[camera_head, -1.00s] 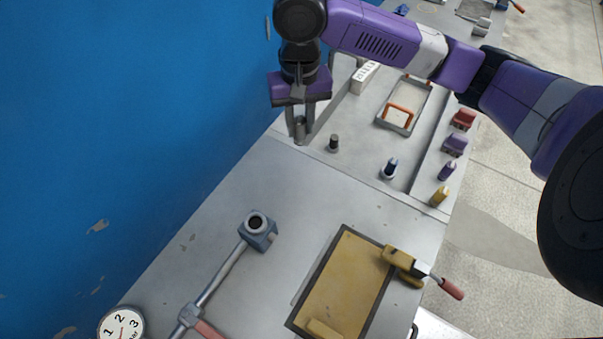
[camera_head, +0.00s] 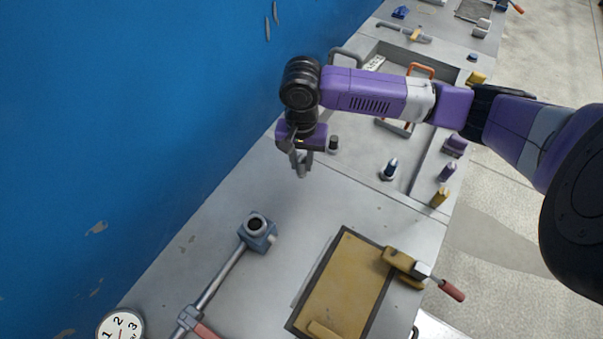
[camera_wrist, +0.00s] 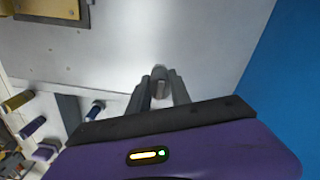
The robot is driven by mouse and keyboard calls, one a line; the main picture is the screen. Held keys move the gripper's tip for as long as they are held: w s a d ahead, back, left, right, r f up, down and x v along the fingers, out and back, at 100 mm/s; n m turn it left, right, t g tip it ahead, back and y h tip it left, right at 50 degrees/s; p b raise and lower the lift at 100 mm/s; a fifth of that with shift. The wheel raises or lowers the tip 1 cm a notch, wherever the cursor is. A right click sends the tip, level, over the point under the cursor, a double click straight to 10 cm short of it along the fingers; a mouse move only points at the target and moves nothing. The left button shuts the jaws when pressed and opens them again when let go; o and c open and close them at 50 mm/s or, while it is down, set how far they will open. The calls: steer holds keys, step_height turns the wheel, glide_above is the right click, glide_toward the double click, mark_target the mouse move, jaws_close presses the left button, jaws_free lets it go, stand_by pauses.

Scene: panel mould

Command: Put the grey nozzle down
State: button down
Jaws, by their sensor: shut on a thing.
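My gripper (camera_head: 301,168) is shut on the grey nozzle (camera_wrist: 159,80) and holds it between the fingertips. In the wrist view, my gripper (camera_wrist: 159,88) shows both fingers on its sides. In the head view the nozzle is small, mostly covered by the fingers, and seems to be above the bare grey tabletop (camera_head: 290,195). I cannot tell the exact height of its lower end. The blue-grey block (camera_head: 265,241) with a round dark opening stands on the tabletop, below and to the left of my gripper.
A yellow panel mould (camera_head: 345,280) with a red-handled clamp (camera_head: 452,290) lies at lower right. A yellow piece (camera_head: 439,197) is at the right edge. The blue wall (camera_head: 150,100) bounds the left.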

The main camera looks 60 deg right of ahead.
mark_target(302, 175)
steer(key=shift+f, duration=3.25)
steer(key=c, duration=1.2)
jaws_free()
steer(key=shift+f, duration=0.1)
